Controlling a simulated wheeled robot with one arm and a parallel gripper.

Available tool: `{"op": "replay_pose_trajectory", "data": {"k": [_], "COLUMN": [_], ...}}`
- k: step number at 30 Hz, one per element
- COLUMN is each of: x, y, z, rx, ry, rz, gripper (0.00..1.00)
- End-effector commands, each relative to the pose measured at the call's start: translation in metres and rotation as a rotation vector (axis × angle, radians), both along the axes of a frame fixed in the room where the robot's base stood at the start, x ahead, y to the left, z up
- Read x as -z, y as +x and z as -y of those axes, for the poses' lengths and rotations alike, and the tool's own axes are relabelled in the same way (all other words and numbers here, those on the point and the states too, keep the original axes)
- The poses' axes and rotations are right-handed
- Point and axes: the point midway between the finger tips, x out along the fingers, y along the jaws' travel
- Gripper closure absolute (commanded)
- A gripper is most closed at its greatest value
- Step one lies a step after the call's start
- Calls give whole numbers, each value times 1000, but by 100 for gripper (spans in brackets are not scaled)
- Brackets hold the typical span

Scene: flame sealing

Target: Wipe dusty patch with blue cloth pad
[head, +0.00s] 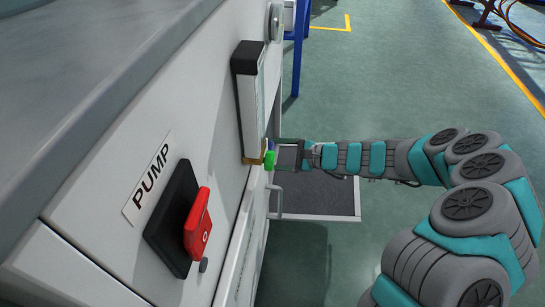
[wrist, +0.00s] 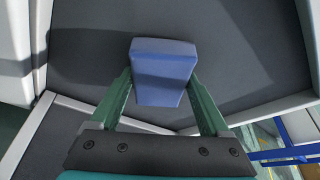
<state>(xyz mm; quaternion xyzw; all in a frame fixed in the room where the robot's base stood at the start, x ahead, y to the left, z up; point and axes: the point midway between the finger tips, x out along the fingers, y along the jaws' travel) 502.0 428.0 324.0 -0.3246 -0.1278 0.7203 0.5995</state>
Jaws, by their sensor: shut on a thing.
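The blue cloth pad (wrist: 164,62) is a small blue block in the wrist view. My gripper (wrist: 162,88) is shut on it, with one green finger on each side. A dark grey surface with pale rims (wrist: 235,45) lies behind the pad; I cannot tell whether the pad touches it. In the head view my gripper (head: 270,160) is beside the white cabinet front, above the dark tray; the pad is mostly hidden there. I cannot make out a dusty patch in either view.
The white cabinet (head: 90,245) fills the left, with a PUMP label (head: 147,178) and a red switch (head: 198,222). A black-edged panel (head: 248,100) stands out near my gripper. The open dark tray (head: 325,197) juts out below my arm. Green floor (head: 390,80) is clear beyond.

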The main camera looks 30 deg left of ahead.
Motion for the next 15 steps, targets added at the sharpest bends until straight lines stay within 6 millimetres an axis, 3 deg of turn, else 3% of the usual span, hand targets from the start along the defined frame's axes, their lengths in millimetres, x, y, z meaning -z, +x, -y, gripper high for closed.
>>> {"op": "replay_pose_trajectory", "data": {"k": [8, 15], "x": [0, 0], "y": [-4, -24], "z": [-2, 1], "rx": [2, -4], "ry": [1, 5], "rz": [0, -2], "gripper": [64, 64]}}
